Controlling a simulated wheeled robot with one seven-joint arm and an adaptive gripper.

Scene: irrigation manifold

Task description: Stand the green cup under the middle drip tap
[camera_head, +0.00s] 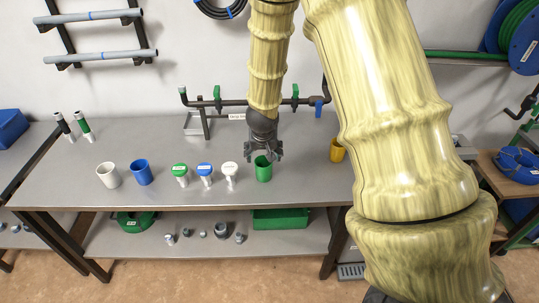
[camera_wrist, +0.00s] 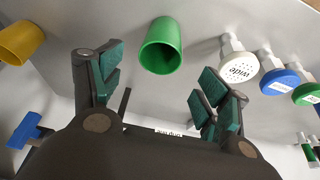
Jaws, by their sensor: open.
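The green cup (camera_head: 263,173) stands upright on the grey bench near its front edge. In the wrist view the green cup (camera_wrist: 161,50) shows its open mouth, just beyond the fingertips. My gripper (camera_head: 263,157) is open and empty above and slightly behind the cup. In the wrist view my gripper (camera_wrist: 160,88) has its green-padded fingers spread wide, apart from the cup. The dark manifold pipe (camera_head: 235,102) runs along the back of the bench, with green handles (camera_head: 217,94) (camera_head: 295,93) and a blue handle (camera_head: 318,108). My arm covers the pipe's middle, so the middle tap is hidden.
White cup (camera_head: 109,175) and blue cup (camera_head: 141,172) stand left. Green (camera_head: 180,170), blue (camera_head: 205,171) and white (camera_head: 230,170) sprinkler heads stand left of the green cup. A yellow cup (camera_head: 336,151) is right. Bare bench lies between the cups and the pipe.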

